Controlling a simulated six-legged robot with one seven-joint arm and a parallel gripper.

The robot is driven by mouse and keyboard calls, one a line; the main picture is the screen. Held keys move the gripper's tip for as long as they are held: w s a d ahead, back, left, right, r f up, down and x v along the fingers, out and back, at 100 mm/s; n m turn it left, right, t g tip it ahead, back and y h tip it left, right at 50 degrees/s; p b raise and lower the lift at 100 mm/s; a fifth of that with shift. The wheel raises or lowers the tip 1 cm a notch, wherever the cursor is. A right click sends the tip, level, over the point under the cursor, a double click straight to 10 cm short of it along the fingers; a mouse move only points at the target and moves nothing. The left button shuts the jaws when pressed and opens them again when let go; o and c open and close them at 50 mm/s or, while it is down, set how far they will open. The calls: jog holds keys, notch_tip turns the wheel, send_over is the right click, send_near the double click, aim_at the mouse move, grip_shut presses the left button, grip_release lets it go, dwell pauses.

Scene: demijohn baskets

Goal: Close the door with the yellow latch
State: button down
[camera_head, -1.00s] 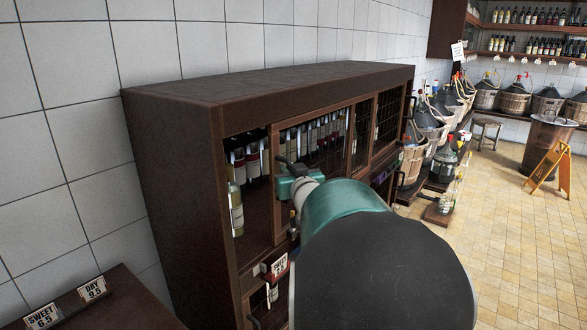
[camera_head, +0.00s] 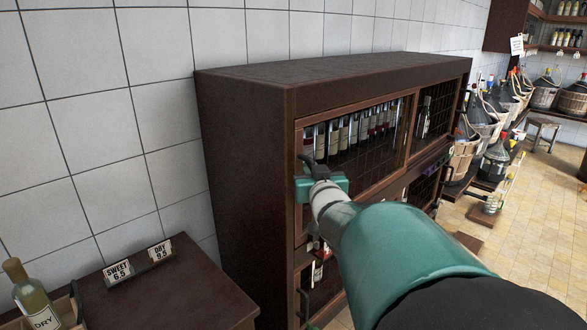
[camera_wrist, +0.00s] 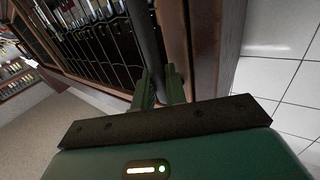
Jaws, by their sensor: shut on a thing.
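The dark wooden cabinet (camera_head: 245,140) stands against the tiled wall. Its upper left door (camera_head: 365,165) has a brown frame and dark wire mesh, with bottles behind it. The door sits at or very near flush with the cabinet front. My gripper (camera_head: 313,172) is at the door's left edge. In the wrist view, my gripper's fingers (camera_wrist: 158,82) are shut around a dark upright handle bar (camera_wrist: 143,40) beside the brown door frame (camera_wrist: 174,45). I cannot make out a yellow latch; my arm covers the lower part of the front.
A low dark table (camera_head: 175,290) with price signs (camera_head: 117,271) and a DRY bottle (camera_head: 35,295) is at the lower left. Basketed demijohns (camera_head: 465,150) line the wall beyond the cabinet. The tiled floor (camera_head: 540,225) at the right is mostly open.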

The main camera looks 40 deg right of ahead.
jog(key=shift+a, duration=0.3)
jog(key=c, duration=1.9)
grip_release()
jog(key=shift+d, duration=0.1)
jog(key=shift+o, duration=0.5)
